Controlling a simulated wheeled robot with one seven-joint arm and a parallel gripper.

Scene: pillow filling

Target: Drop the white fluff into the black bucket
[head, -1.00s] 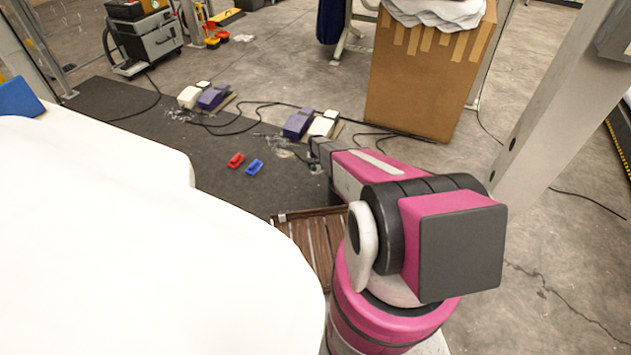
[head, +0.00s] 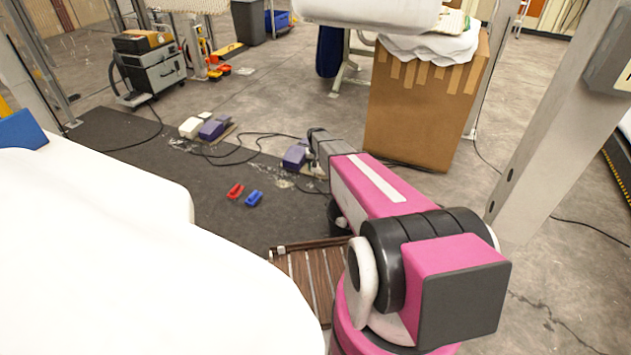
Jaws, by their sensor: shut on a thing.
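My arm, pink, white and black, reaches forward from the lower right, and its dark far end is over the floor near the pedals. I cannot make out gripper fingers or anything held there. White material with a ruffled edge (head: 432,47) lies over the top of a cardboard box; I cannot tell whether it is fluff or a liner. A dark grey bin (head: 247,22), the only bucket-like thing I see, stands far back at the top; I cannot tell whether it is the black bucket.
A large smooth white surface (head: 100,260) fills the lower left. The tall cardboard box (head: 418,115) stands ahead, right of centre. Pedals (head: 209,127), cables and red (head: 235,191) and blue (head: 254,199) pieces lie on the floor. A grey post (head: 560,115) rises at right.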

